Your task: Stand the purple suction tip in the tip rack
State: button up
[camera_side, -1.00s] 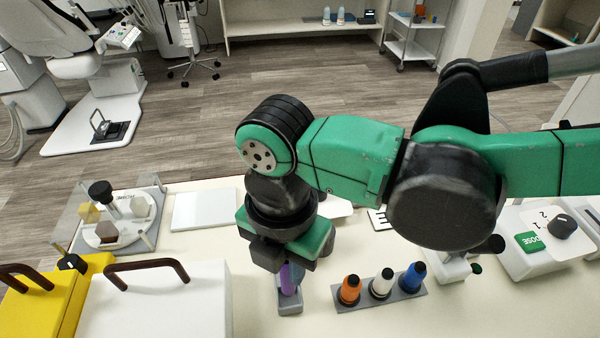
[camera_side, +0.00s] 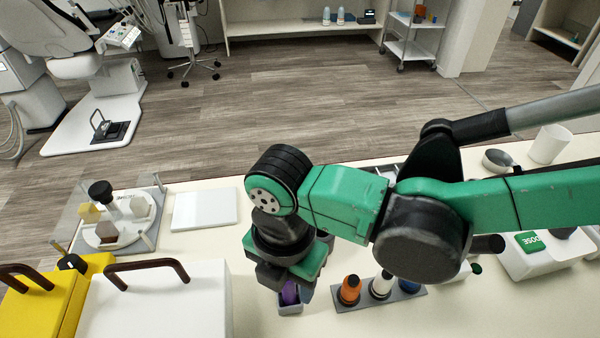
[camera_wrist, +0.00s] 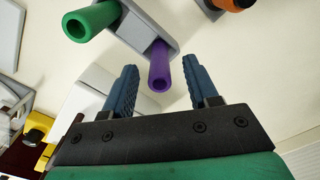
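The purple suction tip (camera_wrist: 161,64) stands in a grey block, the tip rack (camera_wrist: 143,24), with its open end facing the wrist camera. A green tip (camera_wrist: 90,21) stands near the rack's other end in the wrist view; the side view does not show it. My gripper (camera_wrist: 162,72) is open, with one blue finger on each side of the purple tip and a visible gap to both. In the side view the purple tip (camera_side: 290,292) shows just under my gripper, inside the rack (camera_side: 291,309). Its lower end is hidden.
A grey strip (camera_side: 420,291) to the right of the rack carries an orange cone (camera_side: 349,290), a white cone (camera_side: 381,285) and a blue cone (camera_side: 409,284). A white box (camera_side: 160,300) with a brown handle stands at left. Counter in front of the strip is clear.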

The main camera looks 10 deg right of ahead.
notch_tip(320, 180, up, 12)
jog(key=w+d+r+m+t+y, duration=0.1)
jog(key=w+d+m+t, duration=0.15)
jog(key=d+m, duration=0.5)
jog(key=w+d+m+t+y, duration=0.1)
jog(key=w+d+m, duration=0.4)
jog(key=d, duration=0.4)
jog(key=s+d+f+m+t+h, duration=0.1)
jog(key=s+d+f+m+t, duration=0.1)
jog(key=d+m, duration=0.5)
jog(key=s+d+f+m+t+h, duration=0.1)
jog(key=s+d+f+m, duration=0.1)
jog(key=d+m, duration=0.6)
jog(key=shift+m+t, duration=0.35)
jog(key=shift+m, duration=0.1)
